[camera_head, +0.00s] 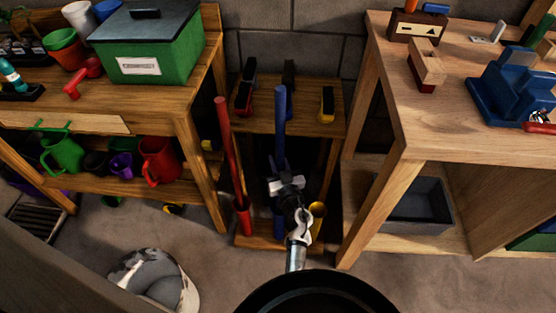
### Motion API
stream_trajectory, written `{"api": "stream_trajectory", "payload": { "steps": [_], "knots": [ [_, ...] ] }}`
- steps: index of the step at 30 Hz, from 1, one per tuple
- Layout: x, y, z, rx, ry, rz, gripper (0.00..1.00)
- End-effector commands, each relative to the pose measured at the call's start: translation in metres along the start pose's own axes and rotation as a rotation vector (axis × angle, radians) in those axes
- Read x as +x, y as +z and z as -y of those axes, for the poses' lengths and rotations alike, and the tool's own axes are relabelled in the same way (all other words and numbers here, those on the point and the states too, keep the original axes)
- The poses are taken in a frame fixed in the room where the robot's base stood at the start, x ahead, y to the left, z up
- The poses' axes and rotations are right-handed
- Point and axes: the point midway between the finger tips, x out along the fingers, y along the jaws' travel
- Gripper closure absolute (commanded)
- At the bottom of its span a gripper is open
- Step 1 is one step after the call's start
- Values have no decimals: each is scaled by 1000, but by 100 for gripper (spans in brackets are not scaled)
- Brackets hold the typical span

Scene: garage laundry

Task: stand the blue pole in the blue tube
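The blue pole (280,120) stands nearly upright in front of the wooden rack, its top above the rack's upper shelf. My gripper (284,183) is at the pole's lower part, seen from behind. The wrist hides the fingertips, so I cannot tell whether they are closed on the pole. The blue tube (278,228) shows only as a narrow strip low in the rack, behind my gripper and wrist. The pole's lower end is hidden, so I cannot tell whether it is inside the tube.
A red pole (230,150) leans in a red tube (243,218) at left. A yellow tube (318,212) is close at right. Workbenches flank the rack: the left one (205,85) holds a green box, the right one (400,130) a blue object. A cap (160,275) lies on the floor.

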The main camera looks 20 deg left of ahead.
Motion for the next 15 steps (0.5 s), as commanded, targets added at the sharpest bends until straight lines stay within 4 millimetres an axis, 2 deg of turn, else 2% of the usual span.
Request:
{"api": "stream_trajectory", "payload": {
  "steps": [15],
  "knots": [
    [-3, 27, 0, 0, -1, -2, 100]
  ]
}}
